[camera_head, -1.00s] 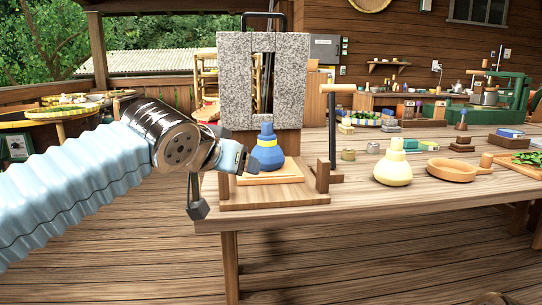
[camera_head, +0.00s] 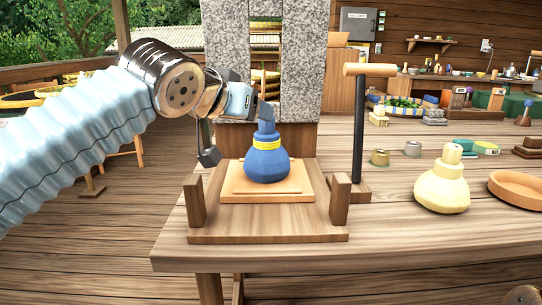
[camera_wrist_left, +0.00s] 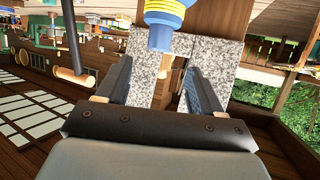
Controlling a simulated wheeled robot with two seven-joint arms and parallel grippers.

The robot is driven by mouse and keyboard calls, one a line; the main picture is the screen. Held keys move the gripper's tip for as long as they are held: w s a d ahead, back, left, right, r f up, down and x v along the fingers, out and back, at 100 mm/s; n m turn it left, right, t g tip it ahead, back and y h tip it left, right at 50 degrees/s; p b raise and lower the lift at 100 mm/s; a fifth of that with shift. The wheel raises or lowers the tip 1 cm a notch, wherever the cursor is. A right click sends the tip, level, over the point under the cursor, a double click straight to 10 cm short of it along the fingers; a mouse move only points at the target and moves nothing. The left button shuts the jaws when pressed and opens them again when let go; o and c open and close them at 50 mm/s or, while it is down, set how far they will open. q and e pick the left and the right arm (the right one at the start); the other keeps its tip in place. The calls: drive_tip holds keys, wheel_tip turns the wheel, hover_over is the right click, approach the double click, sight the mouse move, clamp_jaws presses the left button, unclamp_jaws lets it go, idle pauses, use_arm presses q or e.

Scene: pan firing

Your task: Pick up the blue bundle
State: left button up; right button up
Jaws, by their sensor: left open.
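The blue bundle (camera_head: 266,164) stands upright on a small wooden board (camera_head: 240,196) on a wooden stand. It has a round body, a yellow band and a narrow neck. My left gripper (camera_head: 236,125) is open and empty, just left of the bundle's neck in the head view. One finger is near the neck; I cannot tell whether it touches. In the left wrist view the bundle (camera_wrist_left: 163,22) is at the top edge, partly cut off, beyond and between the spread fingertips of the gripper (camera_wrist_left: 160,72).
Short wooden posts (camera_head: 340,199) rise at both sides of the stand. A grey stone frame (camera_head: 303,60) is behind it. A wooden-topped dark post (camera_head: 359,120) stands to the right. A cream bundle (camera_head: 442,186) and a round wooden pan (camera_head: 520,188) are farther right.

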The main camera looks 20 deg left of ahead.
use_arm(q)
hover_over(260, 152)
wheel_tip(260, 152, down, 2)
drive_tip(key=shift+f+p, duration=0.1)
drive_tip(key=shift+p, duration=0.2)
drive_tip(key=p+x, duration=0.1)
drive_tip(key=x, duration=0.4)
drive_tip(key=shift+f, duration=0.2)
drive_tip(key=shift+c, duration=0.2)
clamp_jaws()
drive_tip(key=shift+r, duration=0.1)
